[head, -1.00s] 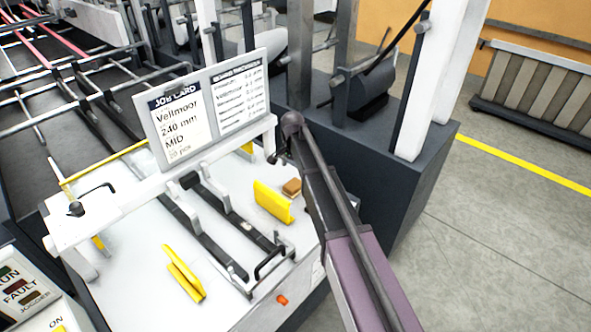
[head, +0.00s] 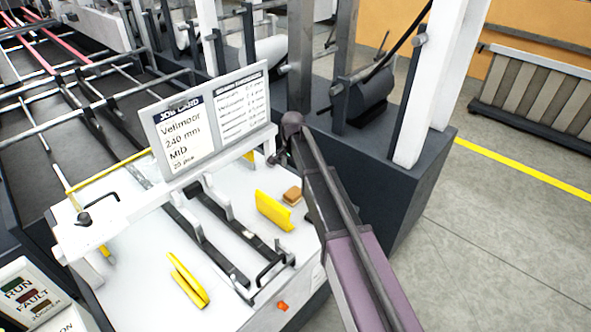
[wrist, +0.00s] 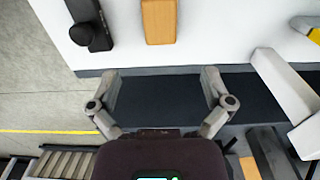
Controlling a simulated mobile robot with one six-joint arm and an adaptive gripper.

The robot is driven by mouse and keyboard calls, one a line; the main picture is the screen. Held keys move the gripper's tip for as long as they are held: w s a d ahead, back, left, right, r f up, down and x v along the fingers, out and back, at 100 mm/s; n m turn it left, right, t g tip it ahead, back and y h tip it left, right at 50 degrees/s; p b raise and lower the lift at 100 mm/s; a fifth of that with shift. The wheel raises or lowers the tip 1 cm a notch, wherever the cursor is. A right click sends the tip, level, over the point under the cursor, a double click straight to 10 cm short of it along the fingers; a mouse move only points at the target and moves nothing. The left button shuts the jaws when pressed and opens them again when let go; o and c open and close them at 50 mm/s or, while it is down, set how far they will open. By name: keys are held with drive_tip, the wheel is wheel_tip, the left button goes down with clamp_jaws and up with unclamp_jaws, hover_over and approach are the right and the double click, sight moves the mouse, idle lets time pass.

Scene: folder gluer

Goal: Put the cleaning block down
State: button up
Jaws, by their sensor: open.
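The cleaning block (head: 292,195), a small brown-orange block, lies on the white machine table (head: 225,262), just right of an upright yellow piece. In the wrist view the block (wrist: 159,20) rests on the white surface near its edge at the top middle. My gripper (wrist: 160,78) is open and empty, its two fingers spread wide. The block is ahead of the fingertips and apart from them.
The yellow upright piece (head: 274,211) stands close to the block. Another yellow piece (head: 188,281) lies at the front. Dark rails (head: 217,247) run across the table. The job card (head: 212,122) stands behind. In the wrist view a black knob (wrist: 91,33) is left of the block.

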idle(0.4)
drive_tip(key=s+d+n, duration=0.7)
drive_tip(key=s+d, duration=1.7)
drive_tip(key=s, duration=0.1)
drive_tip(key=shift+s+n, duration=0.3)
drive_tip(key=shift+s, duration=0.1)
drive_tip(key=w+a+r+m+p, duration=0.1)
drive_tip(key=w+a+m, duration=0.6)
drive_tip(key=w+a, duration=1.6)
drive_tip(key=shift+w+a+r+m+p, duration=0.25)
drive_tip(key=shift+w+r+m+p, duration=0.05)
drive_tip(key=shift+w, duration=0.85)
